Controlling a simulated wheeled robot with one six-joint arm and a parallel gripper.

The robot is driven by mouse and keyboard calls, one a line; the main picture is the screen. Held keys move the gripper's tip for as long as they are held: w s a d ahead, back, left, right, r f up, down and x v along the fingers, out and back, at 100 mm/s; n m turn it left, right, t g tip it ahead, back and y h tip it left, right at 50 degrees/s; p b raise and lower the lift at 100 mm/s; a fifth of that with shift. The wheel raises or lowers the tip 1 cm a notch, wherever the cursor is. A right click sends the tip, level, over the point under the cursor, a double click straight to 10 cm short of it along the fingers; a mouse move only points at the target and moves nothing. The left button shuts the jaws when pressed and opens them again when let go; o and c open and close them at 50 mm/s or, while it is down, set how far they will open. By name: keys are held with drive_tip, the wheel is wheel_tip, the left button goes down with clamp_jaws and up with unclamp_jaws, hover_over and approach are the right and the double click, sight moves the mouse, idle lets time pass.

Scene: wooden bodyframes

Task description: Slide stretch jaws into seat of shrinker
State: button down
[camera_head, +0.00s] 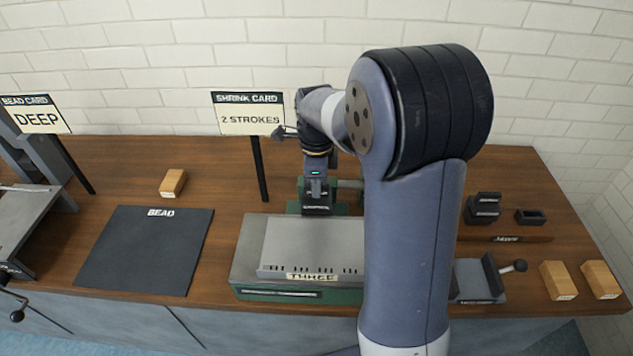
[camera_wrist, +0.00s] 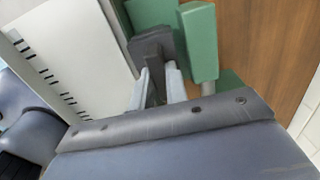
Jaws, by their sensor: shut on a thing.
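My gripper (camera_head: 316,188) points down at the back middle of the bench and is shut on a dark block, the stretch jaws (camera_head: 318,209). In the wrist view the two light fingers of my gripper (camera_wrist: 160,88) close on the dark jaws (camera_wrist: 150,47). The green shrinker (camera_head: 294,207) stands around and behind the jaws; its green upright parts (camera_wrist: 200,42) show right beside them in the wrist view. I cannot tell whether the jaws rest in its seat or hover just above it. My arm hides the shrinker's right side in the head view.
A grey plate (camera_head: 310,243) marked THREE lies in front on a green base. Other dark jaws (camera_head: 485,205) stand at the right on a rack. A lever device (camera_head: 482,283) and wooden blocks (camera_head: 555,280) are front right. A shrink card (camera_head: 248,113) stands left of my gripper.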

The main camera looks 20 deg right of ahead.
drive_tip(key=c, duration=1.3)
unclamp_jaws()
drive_tip(key=shift+s+f, duration=0.1)
wheel_tip(320, 180, up, 11)
wheel_tip(320, 180, down, 11)
drive_tip(key=shift+r, duration=0.1)
drive_tip(key=shift+r+p, duration=0.35)
drive_tip(key=shift+r, duration=0.1)
drive_tip(key=shift+f, duration=0.1)
